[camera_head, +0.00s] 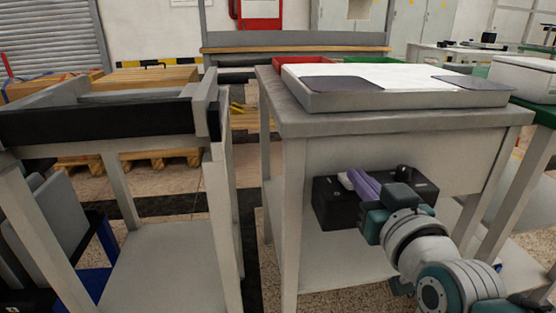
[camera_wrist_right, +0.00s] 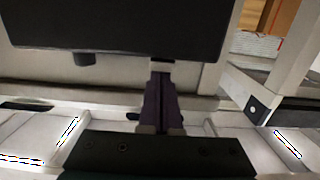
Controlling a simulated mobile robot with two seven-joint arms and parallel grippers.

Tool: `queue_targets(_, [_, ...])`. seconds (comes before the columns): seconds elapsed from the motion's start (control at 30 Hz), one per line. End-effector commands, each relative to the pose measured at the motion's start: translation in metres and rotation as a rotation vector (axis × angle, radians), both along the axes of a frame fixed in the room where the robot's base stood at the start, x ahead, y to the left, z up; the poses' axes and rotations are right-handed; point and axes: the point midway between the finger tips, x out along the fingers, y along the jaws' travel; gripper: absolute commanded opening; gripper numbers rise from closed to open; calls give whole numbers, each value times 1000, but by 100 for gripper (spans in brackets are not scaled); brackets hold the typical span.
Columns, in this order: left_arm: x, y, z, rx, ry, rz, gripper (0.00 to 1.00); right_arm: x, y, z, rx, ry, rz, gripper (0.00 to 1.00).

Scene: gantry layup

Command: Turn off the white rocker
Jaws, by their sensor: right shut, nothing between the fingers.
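A black box (camera_head: 335,207) sits under the worktop of the grey table; it also shows in the right wrist view (camera_wrist_right: 115,30). The white rocker (camera_head: 346,180) is a small pale piece on the box, partly hidden by my right gripper. In the right wrist view a pale piece (camera_wrist_right: 161,66) shows at the box's edge, right at the fingertips. My right gripper (camera_head: 358,178) has purple fingers, shut and empty, pointing at the box beside the rocker. Whether they touch, and which way the rocker is tipped, I cannot tell. My left gripper is out of view.
A black knob (camera_head: 402,170) stands on the same box; it also shows in the wrist view (camera_wrist_right: 85,59). The worktop (camera_head: 290,112) overhangs the box. A table leg (camera_head: 293,220) stands to the left. The lower shelf (camera_head: 335,262) below is clear.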

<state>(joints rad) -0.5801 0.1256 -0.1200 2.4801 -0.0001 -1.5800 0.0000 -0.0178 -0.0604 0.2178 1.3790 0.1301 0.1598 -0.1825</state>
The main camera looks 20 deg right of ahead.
Motion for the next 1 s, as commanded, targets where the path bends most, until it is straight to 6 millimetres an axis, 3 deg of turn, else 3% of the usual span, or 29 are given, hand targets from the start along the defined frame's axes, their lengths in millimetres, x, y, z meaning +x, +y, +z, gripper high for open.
queue_targets(0.3, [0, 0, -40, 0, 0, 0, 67, -4, 1, -17, -29, -116, 1, 0])
queue_targets(0.57, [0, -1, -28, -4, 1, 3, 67, -4, 1, -7, -27, -111, 0, 0])
queue_targets(0.83, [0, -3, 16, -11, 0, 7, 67, 5, -4, 40, -28, -112, 3, 0])
queue_targets(0.9, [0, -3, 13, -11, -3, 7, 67, -12, 0, 26, -26, -104, 3, 0])
queue_targets(1.0, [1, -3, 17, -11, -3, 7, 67, -35, 6, 19, -26, -105, 2, 0])
